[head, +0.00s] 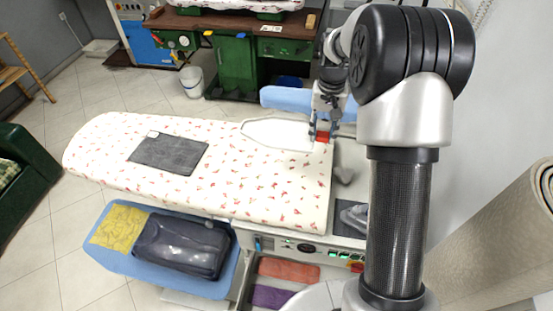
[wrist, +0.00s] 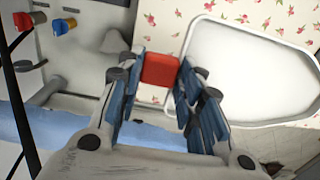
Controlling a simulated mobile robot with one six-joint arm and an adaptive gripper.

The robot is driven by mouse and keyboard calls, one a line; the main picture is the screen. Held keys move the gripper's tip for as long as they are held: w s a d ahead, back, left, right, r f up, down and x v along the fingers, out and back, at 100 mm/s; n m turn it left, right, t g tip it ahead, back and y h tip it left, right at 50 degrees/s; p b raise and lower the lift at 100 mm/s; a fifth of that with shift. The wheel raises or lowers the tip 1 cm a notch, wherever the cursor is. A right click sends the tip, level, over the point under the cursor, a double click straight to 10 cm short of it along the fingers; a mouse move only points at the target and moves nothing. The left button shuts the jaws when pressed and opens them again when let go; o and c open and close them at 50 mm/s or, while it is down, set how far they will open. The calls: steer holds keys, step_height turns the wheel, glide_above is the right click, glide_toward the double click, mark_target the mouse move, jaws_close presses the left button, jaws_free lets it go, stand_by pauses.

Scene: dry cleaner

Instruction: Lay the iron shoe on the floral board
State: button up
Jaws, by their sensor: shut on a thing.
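The iron shoe (head: 278,133) is a pale, iron-shaped plate with a raised rim, over the right back part of the floral board (head: 240,185). Its narrow end points left in the head view. It also shows in the wrist view (wrist: 255,70). A red block (wrist: 160,70) at its wide end appears to be its grip. My gripper (head: 322,132) is shut on this red block, near the board's right back edge. The shoe looks nearly level with the cloth; I cannot tell whether it touches or hovers slightly. The fingers partly cover its wide end.
A dark grey pad (head: 168,154) lies on the board's left half, apart from the shoe. A machine panel with knobs (head: 310,248) is at the board's right end. A blue shelf below holds a dark bag (head: 180,245). The board's middle is clear.

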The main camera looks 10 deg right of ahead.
mark_target(314, 178)
step_height(314, 178, down, 20)
steer(key=b, duration=0.3)
steer(key=shift+b, duration=0.3)
steer(key=shift+f, duration=0.15)
steer(key=o, duration=1.1)
